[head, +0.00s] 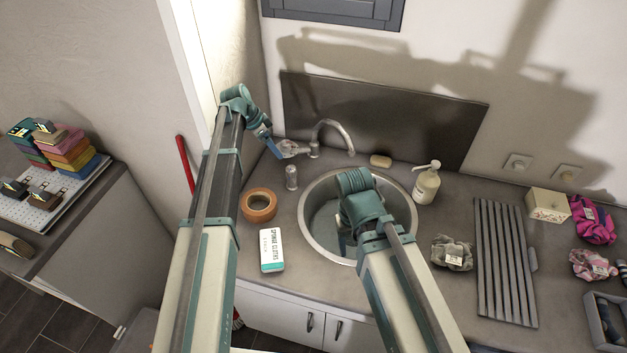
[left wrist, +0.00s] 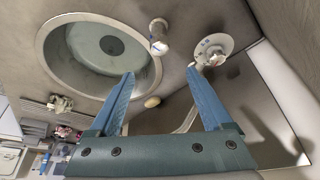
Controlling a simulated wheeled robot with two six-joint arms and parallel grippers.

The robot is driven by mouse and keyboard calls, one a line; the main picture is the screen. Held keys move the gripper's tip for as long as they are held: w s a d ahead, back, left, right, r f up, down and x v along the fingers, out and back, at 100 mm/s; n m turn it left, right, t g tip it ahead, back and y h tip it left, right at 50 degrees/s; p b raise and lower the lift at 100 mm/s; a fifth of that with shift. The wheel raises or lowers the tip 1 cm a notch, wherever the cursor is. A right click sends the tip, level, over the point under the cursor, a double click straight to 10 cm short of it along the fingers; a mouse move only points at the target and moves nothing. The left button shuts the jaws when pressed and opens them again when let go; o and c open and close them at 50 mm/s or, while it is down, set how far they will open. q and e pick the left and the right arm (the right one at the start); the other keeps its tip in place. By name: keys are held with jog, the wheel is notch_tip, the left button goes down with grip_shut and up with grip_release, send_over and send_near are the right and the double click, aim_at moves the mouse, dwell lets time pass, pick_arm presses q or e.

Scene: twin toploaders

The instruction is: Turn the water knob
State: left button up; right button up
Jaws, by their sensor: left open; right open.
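The metal tap (head: 330,128) stands behind the sink, its spout curving right over the bowl. A silver fitting, which looks like the water knob (head: 290,148), sits at the left of the tap's base. My left gripper (head: 274,146) is just left of it, with blue fingers. In the left wrist view my gripper (left wrist: 160,74) is open and empty; the round knob fitting (left wrist: 212,50) lies beyond the right fingertip. I cannot tell whether they touch. My right gripper (head: 345,242) hangs over the sink, its fingers mostly hidden by my arm.
The round sink (head: 309,236) is set in a grey counter. A soap bottle (head: 426,184) is right of the sink. A wall closes the left.

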aim_at(290, 168)
jog(key=shift+f, duration=0.1)
pick_arm(q)
jog(key=b+x, duration=1.1)
jog(key=x, duration=0.1)
jog(key=shift+a+f+b, duration=0.1)
jog(key=shift+f+b, duration=0.2)
jog(key=shift+b, duration=0.05)
jog(key=shift+w+d+f+b, duration=0.1)
jog(key=shift+d+f+b, duration=0.25)
jog(key=shift+f+b, duration=0.3)
pick_arm(e)
notch_tip(290, 168, down, 13)
jog(key=shift+r, duration=0.15)
pick_arm(q)
jog(key=shift+r, duration=0.1)
pick_arm(e)
jog(key=shift+r, duration=0.1)
pick_arm(q)
grip_shut()
jog(key=shift+n, duration=0.5)
jog(key=shift+n+t+y, duration=0.4)
jog(key=shift+n+y, duration=0.1)
jog(key=shift+n, duration=0.5)
